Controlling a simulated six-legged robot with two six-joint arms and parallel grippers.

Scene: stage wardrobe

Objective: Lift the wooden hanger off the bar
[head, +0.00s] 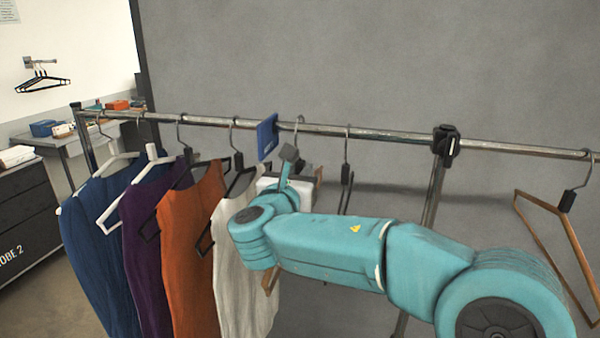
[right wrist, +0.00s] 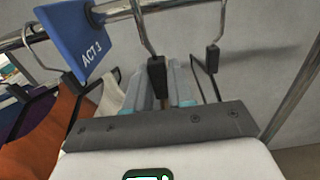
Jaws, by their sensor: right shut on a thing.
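A wooden hanger hangs on the bar (head: 380,134) just right of the blue divider, mostly hidden behind my right arm; a brown piece of it (head: 319,174) shows beside the gripper. Its hook still loops over the bar. My right gripper (head: 286,165) is shut on the dark neck below this hook. In the right wrist view the dark neck (right wrist: 157,76) sits at the fingers, and the hook rises from it to the bar (right wrist: 150,7). A second wooden-framed hanger (head: 548,209) hangs empty at the far right. My left gripper is not in view.
The blue divider (head: 267,137), marked ACT 3 in the wrist view (right wrist: 75,38), is close left. Beyond it hang white (head: 240,260), orange (head: 190,240), purple and blue garments. A black hanger (head: 346,175) hangs close right. The bar right of the black clamp (head: 446,146) has free room.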

